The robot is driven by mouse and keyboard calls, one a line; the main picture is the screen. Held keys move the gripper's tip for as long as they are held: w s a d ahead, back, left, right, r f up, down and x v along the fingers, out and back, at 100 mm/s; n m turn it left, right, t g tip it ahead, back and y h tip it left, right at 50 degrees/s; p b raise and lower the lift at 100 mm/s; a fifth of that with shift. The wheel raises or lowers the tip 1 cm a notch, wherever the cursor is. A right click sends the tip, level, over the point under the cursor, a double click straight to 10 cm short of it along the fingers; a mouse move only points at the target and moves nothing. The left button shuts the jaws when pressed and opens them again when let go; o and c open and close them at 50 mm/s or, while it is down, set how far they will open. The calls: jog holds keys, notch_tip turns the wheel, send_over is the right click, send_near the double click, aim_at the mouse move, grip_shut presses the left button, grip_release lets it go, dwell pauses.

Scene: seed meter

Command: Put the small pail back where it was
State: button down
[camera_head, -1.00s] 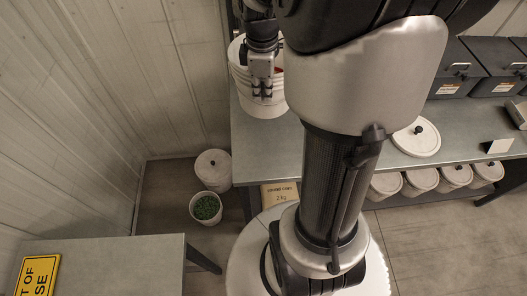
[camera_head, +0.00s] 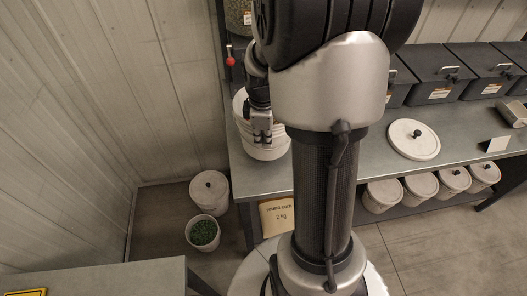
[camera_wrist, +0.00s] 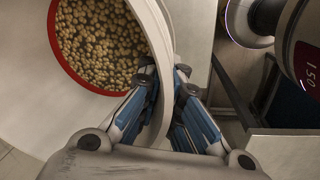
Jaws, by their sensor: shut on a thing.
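A white pail (camera_head: 268,149) stands or hangs at the left end of the long grey bench in the head view; I cannot tell whether it touches the bench. In the wrist view the white pail (camera_wrist: 165,37) is large at the left, its mouth turned toward the camera. It has a red band inside and round tan kernels (camera_wrist: 100,42). My gripper (camera_head: 262,139) is at the pail's near side. In the wrist view my gripper (camera_wrist: 163,90) is shut on the pail's rim. My arm hides part of the bench.
On the floor at left are a pail of green kernels (camera_head: 203,233) and a lidded white pail (camera_head: 209,191). A "sound corn 2 kg" sign (camera_head: 277,216) is by the bench (camera_head: 365,152). A loose lid (camera_head: 413,139) and dark bins (camera_head: 438,72) are on the bench. A red "150" display (camera_wrist: 308,68) is at right.

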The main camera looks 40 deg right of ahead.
aim_at(263, 152)
jog(key=shift+f+b, duration=0.75)
jog(key=shift+f, duration=1.75)
jog(key=shift+f, duration=0.2)
jog(key=c, duration=1.8)
grip_release()
